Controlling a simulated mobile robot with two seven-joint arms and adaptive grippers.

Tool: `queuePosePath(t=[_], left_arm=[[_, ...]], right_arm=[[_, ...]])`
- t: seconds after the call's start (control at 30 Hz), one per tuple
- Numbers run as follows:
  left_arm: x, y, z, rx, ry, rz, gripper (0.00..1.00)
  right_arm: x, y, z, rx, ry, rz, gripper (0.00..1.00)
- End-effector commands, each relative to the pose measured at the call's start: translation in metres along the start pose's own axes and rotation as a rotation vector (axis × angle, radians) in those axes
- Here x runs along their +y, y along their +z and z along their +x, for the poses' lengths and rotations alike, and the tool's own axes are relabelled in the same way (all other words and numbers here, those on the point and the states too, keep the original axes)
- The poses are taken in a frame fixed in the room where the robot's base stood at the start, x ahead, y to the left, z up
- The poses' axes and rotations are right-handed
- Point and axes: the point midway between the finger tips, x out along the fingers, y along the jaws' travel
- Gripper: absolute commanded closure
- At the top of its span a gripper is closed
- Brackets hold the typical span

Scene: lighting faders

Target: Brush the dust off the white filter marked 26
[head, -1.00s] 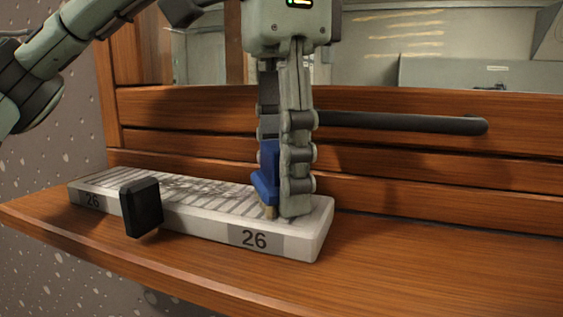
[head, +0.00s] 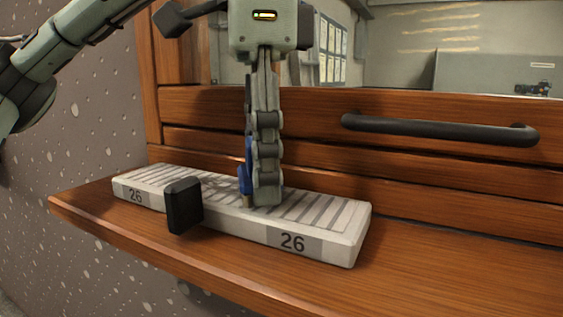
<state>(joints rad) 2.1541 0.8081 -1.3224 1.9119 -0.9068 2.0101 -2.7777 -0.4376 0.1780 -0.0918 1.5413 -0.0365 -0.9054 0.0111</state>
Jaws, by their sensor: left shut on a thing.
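The white filter (head: 320,215) is a long flat block with dark slots across its top. It lies on a wooden ledge and has grey 26 labels on its front, one near each end. My left gripper (head: 264,192) points down over the middle of the filter, shut on a small blue brush (head: 247,170). The brush is partly hidden behind the fingers, and its tan bristle tip is at the filter top. Patchy grey dust seems to lie on the left part of the top; the right part looks cleaner. My right gripper is not in view.
A black block (head: 184,205) sticks out at the front of the filter. The wooden ledge (head: 440,275) is bare to the right. A dark bar handle (head: 440,129) is fixed to the wooden panel behind. A speckled wall stands at left.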

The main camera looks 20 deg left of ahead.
Motion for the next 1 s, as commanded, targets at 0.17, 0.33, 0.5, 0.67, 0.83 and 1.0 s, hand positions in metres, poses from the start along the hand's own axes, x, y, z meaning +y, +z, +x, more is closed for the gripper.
queuePosePath(t=[0.17, 0.33, 0.5, 0.67, 0.83, 1.0], left_arm=[[-0.005, 0.007, 0.000, 0.000, 0.000, 0.000, 0.84], [-0.009, 0.013, 0.000, 0.002, 0.000, -0.003, 0.84], [-0.019, 0.025, 0.001, 0.002, 0.000, -0.004, 0.84], [-0.025, 0.033, 0.001, 0.001, 0.000, -0.002, 0.84], [-0.026, 0.034, 0.000, 0.001, 0.000, -0.001, 0.84], [-0.021, 0.028, 0.001, -0.001, 0.001, 0.002, 0.84]], right_arm=[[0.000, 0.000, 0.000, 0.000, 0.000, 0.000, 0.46], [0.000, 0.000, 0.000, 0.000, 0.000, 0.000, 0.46], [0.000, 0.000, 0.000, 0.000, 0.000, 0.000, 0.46], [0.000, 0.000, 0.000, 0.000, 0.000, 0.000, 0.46], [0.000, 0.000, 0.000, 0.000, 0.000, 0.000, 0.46], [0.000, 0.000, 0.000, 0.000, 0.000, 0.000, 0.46]])
